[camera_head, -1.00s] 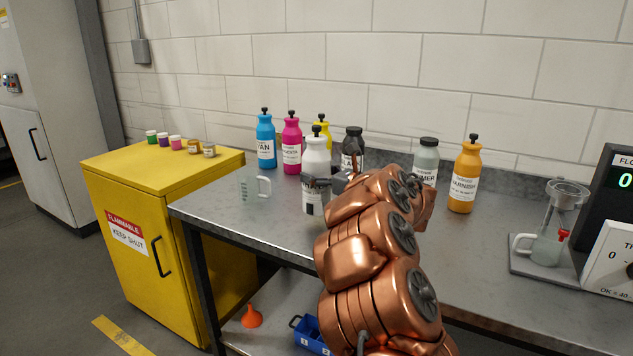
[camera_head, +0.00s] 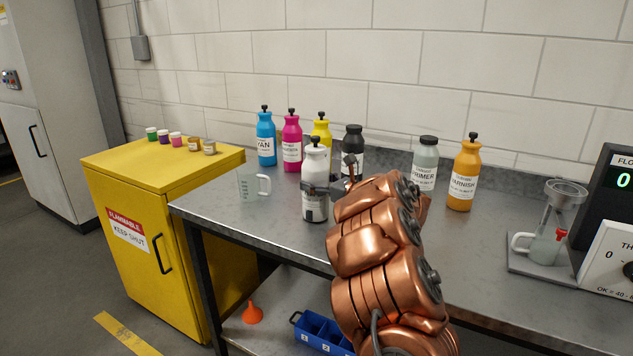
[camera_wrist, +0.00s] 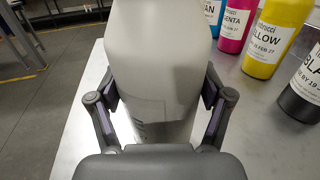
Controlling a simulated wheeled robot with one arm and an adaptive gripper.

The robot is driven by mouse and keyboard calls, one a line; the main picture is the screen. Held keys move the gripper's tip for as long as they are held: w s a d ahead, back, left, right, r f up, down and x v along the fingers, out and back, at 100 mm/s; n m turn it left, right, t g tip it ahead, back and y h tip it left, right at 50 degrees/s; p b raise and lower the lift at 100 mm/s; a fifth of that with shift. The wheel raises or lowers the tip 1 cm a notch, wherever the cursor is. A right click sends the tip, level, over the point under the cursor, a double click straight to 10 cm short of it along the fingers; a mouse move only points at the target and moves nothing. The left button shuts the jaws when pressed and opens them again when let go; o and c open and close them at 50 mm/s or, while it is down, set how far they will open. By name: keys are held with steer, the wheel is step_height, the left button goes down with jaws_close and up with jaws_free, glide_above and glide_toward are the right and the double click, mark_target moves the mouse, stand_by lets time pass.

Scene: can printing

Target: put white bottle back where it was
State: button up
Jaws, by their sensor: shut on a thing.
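The white bottle (camera_head: 316,163) with a black cap is upright over the front of the metal bench, left of my copper arm. My gripper (camera_head: 322,187) is shut around its lower body. In the wrist view the white bottle (camera_wrist: 158,60) fills the middle, with a finger of my gripper (camera_wrist: 158,108) on each side. Its base looks at or very near the bench top; I cannot tell whether it touches. Behind it stand the cyan bottle (camera_head: 266,140), magenta bottle (camera_head: 291,145), yellow bottle (camera_head: 321,129) and black bottle (camera_head: 353,142).
A clear beaker (camera_head: 252,185) stands just left of the white bottle. The primer bottle (camera_head: 425,165) and orange varnish bottle (camera_head: 464,178) stand to the right, with a flow cup stand (camera_head: 545,250) beyond. A yellow cabinet (camera_head: 130,235) adjoins the bench's left end.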

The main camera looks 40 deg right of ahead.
steer(key=shift+f+b, duration=0.1)
steer(key=shift+b, duration=0.25)
steer(key=o, duration=1.7)
steer(key=shift+o, duration=0.2)
steer(key=shift+p, duration=0.3)
steer(key=shift+s+r, duration=0.15)
steer(key=shift+r, duration=0.05)
steer(key=s+d+b, duration=0.1)
steer(key=s+b, duration=0.1)
steer(key=s, duration=0.9)
steer(key=shift+s, duration=0.35)
